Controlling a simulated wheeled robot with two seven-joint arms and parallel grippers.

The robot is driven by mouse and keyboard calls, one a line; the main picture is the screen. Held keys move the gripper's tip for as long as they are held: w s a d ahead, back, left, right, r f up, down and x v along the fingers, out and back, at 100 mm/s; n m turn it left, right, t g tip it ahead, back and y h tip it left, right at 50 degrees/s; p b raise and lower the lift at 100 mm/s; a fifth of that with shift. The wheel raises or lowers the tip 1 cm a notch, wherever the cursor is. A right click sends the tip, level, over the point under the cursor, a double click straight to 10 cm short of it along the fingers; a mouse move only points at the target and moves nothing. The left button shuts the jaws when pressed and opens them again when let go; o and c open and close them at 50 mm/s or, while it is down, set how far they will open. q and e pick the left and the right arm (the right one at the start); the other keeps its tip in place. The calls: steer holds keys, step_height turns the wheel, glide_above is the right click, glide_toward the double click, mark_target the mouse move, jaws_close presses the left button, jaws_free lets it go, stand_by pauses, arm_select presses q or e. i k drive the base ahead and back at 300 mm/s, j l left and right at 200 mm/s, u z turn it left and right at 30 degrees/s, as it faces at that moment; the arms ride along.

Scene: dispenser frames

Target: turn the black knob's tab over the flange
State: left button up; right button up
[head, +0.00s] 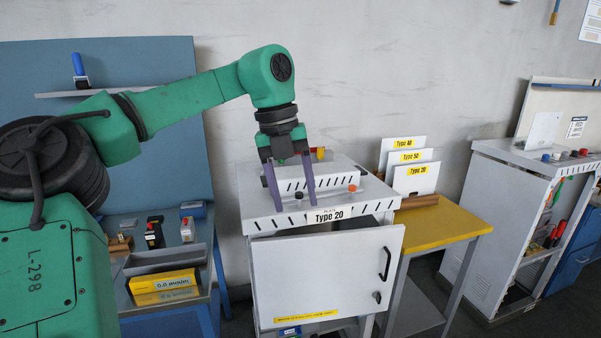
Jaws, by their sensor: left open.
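A small dark knob (299,194) sits near the front of the white cabinet top (262,222), low between my gripper's fingers. It looks like the black knob, but its tab and the flange are too small to make out. My left gripper (290,200) points down over the cabinet top with its two purple fingers apart, one on each side of the dark knob. I cannot tell whether a finger touches it. My right gripper is not in view.
A white slotted box (335,172) stands behind the fingers, with an orange knob (352,188) to the right. A "Type 20" plate (327,215) is on the front edge. The cabinet door (335,270) hangs open. A yellow-topped table (440,224) stands at right.

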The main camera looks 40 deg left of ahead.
mark_target(299, 195)
steer(key=i+j, duration=0.8)
steer(key=j, duration=0.1)
